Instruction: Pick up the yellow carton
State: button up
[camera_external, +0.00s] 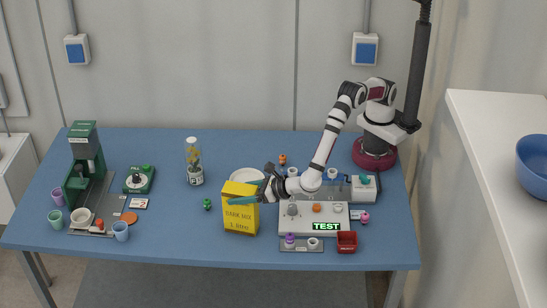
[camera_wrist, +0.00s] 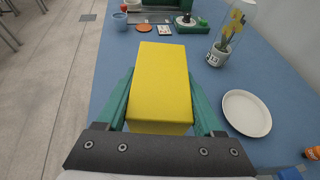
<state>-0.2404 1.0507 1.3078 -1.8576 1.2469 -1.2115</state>
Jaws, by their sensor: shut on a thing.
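The yellow carton (camera_external: 240,213) stands near the front edge of the blue table, about the middle of its length, with dark lettering on its front. In the wrist view the yellow carton (camera_wrist: 160,85) fills the middle, between the two green fingers. My gripper (camera_external: 245,200) reaches in from the right and is shut on the upper part of the carton; in the wrist view my gripper (camera_wrist: 161,108) has one finger along each side. The carton looks upright. Whether its bottom touches the table I cannot tell.
A white plate (camera_external: 246,176) lies just behind the carton. A glass jar with a plant (camera_external: 194,163) stands behind left, and a small green object (camera_external: 207,204) lies left. A white tray (camera_external: 330,222) with small items is at right.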

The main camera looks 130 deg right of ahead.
grip_shut()
jog(key=shift+r, duration=0.1)
